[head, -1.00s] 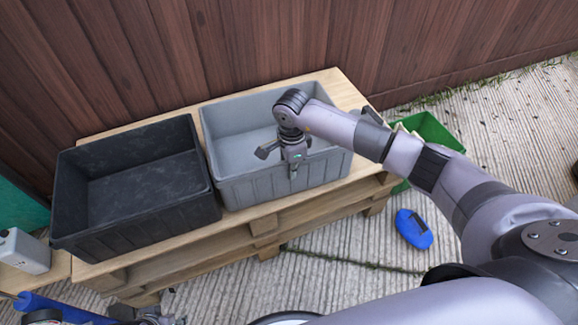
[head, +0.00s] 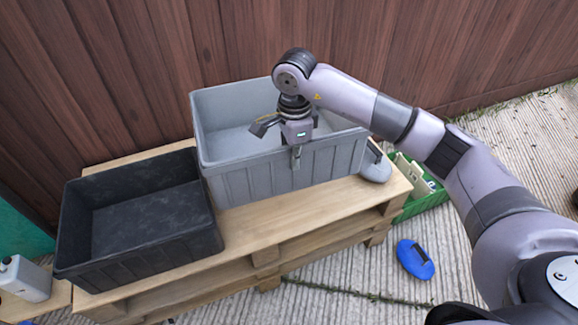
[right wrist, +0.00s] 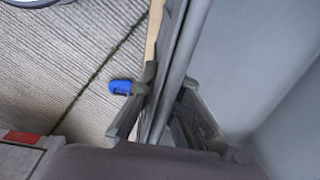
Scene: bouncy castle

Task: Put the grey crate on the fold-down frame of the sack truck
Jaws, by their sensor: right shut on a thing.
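The grey crate (head: 235,181) is upright, looks empty inside and appears raised above the pallet table in the head view. My right gripper (head: 296,158) is shut on the crate's near long wall, close to the middle of its rim. In the right wrist view the crate's wall (right wrist: 182,50) runs between the two fingers of the gripper (right wrist: 160,108). The crate's far lower edges are hidden. I cannot make out the sack truck or its fold-down frame in these frames. My left gripper is not in view.
A black crate (head: 140,250) stands left of the grey one on the wooden pallet table (head: 265,235). A grey object (head: 376,167) lies at the table's right end. A green crate (head: 425,203) and a blue object (head: 415,259) are on the ground. A wooden fence (head: 420,50) closes the back.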

